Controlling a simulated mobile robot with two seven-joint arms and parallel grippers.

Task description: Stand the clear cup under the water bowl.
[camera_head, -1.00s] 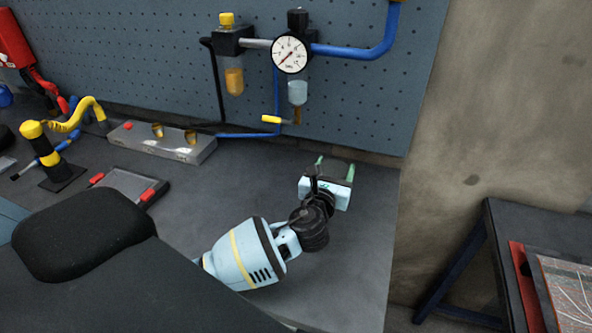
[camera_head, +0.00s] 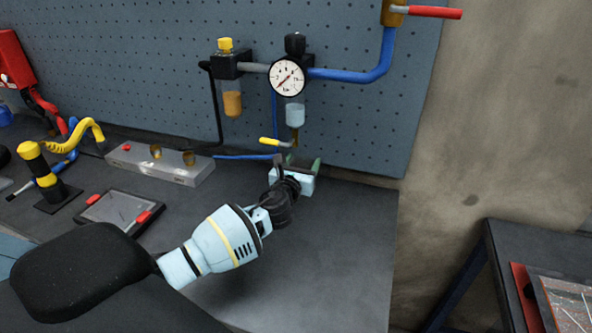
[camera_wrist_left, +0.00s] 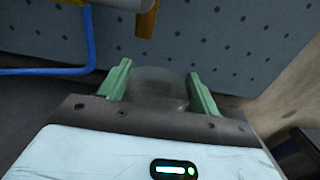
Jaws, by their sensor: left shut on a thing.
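The water bowl (camera_head: 295,115) is a clear bowl with pale blue liquid, hanging below the round gauge on the pegboard. A brass drain with a yellow lever (camera_head: 270,141) is under it; the brass spout (camera_wrist_left: 147,20) shows at the top of the left wrist view. My left gripper (camera_head: 298,164) is just below and in front of the drain, near the wall. In the left wrist view its green fingers (camera_wrist_left: 160,86) are shut on the clear cup (camera_wrist_left: 160,82), a faint see-through shape. The cup is hidden in the head view. My right gripper is not in view.
A second bowl with amber liquid (camera_head: 232,104) hangs to the left. A metal block (camera_head: 165,165) lies on the bench along the wall. The bench (camera_head: 340,250) right of my arm is clear.

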